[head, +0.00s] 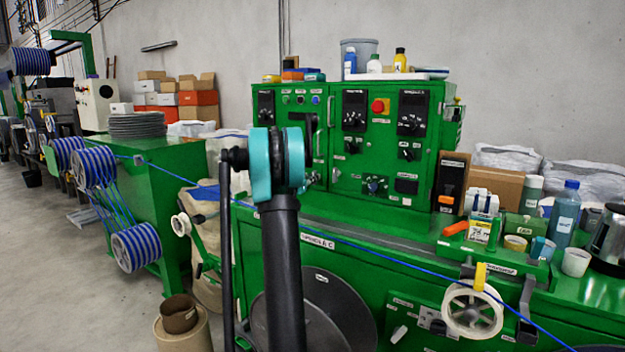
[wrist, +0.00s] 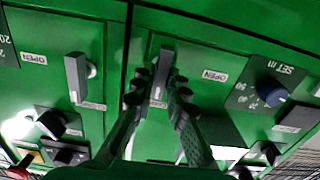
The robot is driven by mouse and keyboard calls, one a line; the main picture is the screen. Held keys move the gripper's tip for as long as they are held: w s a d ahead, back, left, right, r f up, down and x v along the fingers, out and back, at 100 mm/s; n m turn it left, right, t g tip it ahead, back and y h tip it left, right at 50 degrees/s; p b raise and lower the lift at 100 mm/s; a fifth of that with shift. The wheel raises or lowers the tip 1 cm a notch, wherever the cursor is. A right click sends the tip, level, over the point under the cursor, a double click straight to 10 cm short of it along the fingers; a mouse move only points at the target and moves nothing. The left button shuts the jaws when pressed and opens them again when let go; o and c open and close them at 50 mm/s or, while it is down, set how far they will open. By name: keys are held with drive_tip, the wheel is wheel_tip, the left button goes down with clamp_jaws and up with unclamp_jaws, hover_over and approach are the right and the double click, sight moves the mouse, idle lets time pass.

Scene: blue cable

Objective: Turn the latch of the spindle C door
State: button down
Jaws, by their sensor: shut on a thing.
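In the wrist view, a grey lever latch (wrist: 163,72) stands nearly upright on a green door (wrist: 205,52). My gripper (wrist: 156,86) reaches up from below, with one dark ribbed finger on each side of the lever, shut on it. An OPEN label (wrist: 215,76) is to the right of the latch, and a smaller label lies at its lower end, partly hidden. The lever does not point at the OPEN label. In the head view, my teal and black arm stands before the green cabinet (head: 345,160) and hides the gripper and latch. No spindle C door name is readable in the wrist view.
A second grey latch (wrist: 76,78) with its own OPEN label is on the door to the left. A dark knob (wrist: 270,90) and other switches are close by. In the head view, a blue cable (head: 380,250) runs across the machine front, past a white pulley (head: 472,312).

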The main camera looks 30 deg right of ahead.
drive_tip(key=shift+w+a+f+n, duration=0.1)
drive_tip(key=shift+n, duration=2.85)
drive_tip(key=shift+w+f+n, duration=0.1)
drive_tip(key=shift+n, duration=2.9)
drive_tip(key=shift+w+a+f+n, duration=0.1)
drive_tip(key=shift+n, duration=2.85)
drive_tip(key=c, duration=1.6)
unclamp_jaws()
